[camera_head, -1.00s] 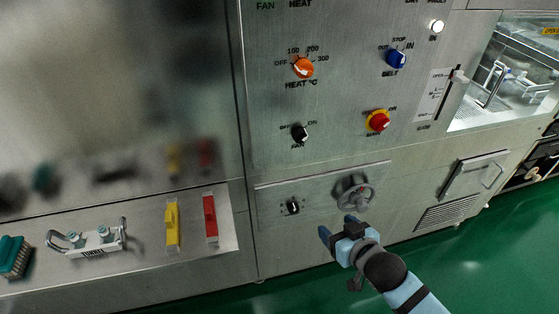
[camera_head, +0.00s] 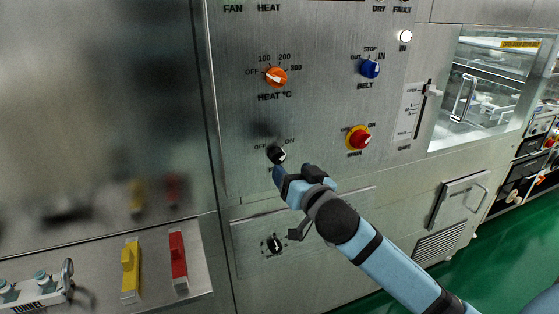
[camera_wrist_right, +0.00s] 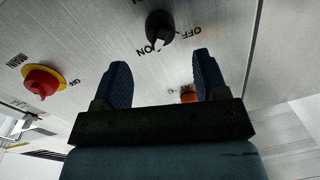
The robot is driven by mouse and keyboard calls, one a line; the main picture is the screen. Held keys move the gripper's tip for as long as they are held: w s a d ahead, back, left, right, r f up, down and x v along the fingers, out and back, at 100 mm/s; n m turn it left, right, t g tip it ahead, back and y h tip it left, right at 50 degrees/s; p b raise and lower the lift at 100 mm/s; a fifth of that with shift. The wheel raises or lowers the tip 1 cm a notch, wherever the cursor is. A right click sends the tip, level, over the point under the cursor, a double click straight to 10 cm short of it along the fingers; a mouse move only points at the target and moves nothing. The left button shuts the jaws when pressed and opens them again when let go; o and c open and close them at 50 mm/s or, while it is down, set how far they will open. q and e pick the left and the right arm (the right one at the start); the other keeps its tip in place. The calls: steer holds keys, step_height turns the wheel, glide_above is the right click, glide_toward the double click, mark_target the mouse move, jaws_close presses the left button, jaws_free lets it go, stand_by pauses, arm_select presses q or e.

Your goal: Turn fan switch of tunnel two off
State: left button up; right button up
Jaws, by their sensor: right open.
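The black fan knob (camera_head: 276,154) with OFF and ON labels sits low on the steel control panel in the head view. It also shows in the right wrist view (camera_wrist_right: 160,27), just beyond the fingertips. My right gripper (camera_head: 294,171) is just below and right of the knob, close to the panel. In the right wrist view its two blue fingers (camera_wrist_right: 160,70) are spread apart with nothing between them. The knob looks clear of the fingers, though the small gap is hard to judge. My left gripper is not in view.
The orange heat knob (camera_head: 276,76) is above the fan knob. The red main switch (camera_head: 359,138) and blue belt knob (camera_head: 369,68) are to the right. Yellow (camera_head: 130,270) and red (camera_head: 178,260) handles are lower left.

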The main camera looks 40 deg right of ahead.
mark_target(281, 160)
steer(key=w, duration=0.4)
steer(key=w+d, duration=0.1)
steer(key=w, duration=0.1)
steer(key=shift+w, duration=0.35)
steer(key=c, duration=0.9)
